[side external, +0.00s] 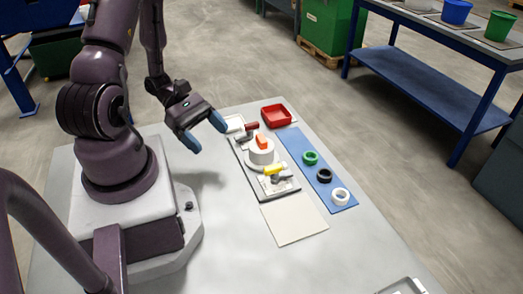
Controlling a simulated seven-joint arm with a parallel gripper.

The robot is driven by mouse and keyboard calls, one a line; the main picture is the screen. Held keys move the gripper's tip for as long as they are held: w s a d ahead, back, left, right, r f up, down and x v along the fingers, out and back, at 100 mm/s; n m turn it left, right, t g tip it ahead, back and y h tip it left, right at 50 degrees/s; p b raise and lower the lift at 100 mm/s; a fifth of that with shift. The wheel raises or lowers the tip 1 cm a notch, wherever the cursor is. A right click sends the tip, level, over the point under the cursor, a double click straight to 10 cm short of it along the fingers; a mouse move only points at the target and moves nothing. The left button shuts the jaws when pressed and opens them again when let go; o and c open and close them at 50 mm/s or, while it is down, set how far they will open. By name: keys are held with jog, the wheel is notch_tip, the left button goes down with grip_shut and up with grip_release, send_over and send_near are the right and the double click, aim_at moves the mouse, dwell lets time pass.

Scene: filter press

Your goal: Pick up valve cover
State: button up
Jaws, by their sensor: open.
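My gripper (205,133) has blue fingertips, spread apart with nothing between them. It hangs above the table, left of a dark-edged base plate (259,187). On this plate stands a round white body (261,157) with an orange piece (262,141) on top. A yellow part (275,169) sits at its near side, and a dark red part (250,127) lies at its far side. I cannot tell for sure which piece is the valve cover; the orange piece on top may be it.
A blue mat (318,182) right of the plate holds a green ring (310,157), a black ring (324,175) and a white ring (340,196). A red tray (276,116) stands behind. A cream sheet (293,219) lies in front. The table's front middle is clear.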

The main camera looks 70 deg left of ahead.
aim_at(255, 144)
jog(key=a+f+n+t+y, duration=0.1)
jog(key=n+t, duration=0.1)
jog(key=a+f+n+t+y, duration=0.1)
jog(key=f+n, duration=0.1)
jog(key=shift+w+a+f+n+t, duration=0.15)
jog(key=shift+w+f+n+t, duration=0.05)
jog(key=shift+n+t, duration=0.2)
jog(key=shift+w+a+n+t+y, duration=0.6)
jog(key=shift+w+a+y, duration=0.15)
jog(key=shift+a, duration=0.3)
jog(key=shift+w+a+r, duration=0.1)
jog(key=shift+w, duration=0.3)
jog(key=x, duration=0.7)
jog(key=shift+w+r, duration=0.1)
jog(key=shift+w, duration=0.05)
jog(key=shift+r+x, duration=0.15)
jog(key=shift+x, duration=1.2)
jog(key=shift+r+x, duration=0.1)
jog(key=shift+x, duration=1.25)
jog(key=shift+w+a, duration=0.1)
jog(key=shift+w, duration=0.1)
jog(key=c, duration=0.7)
jog(key=shift+o, duration=0.2)
jog(key=shift+r, duration=0.1)
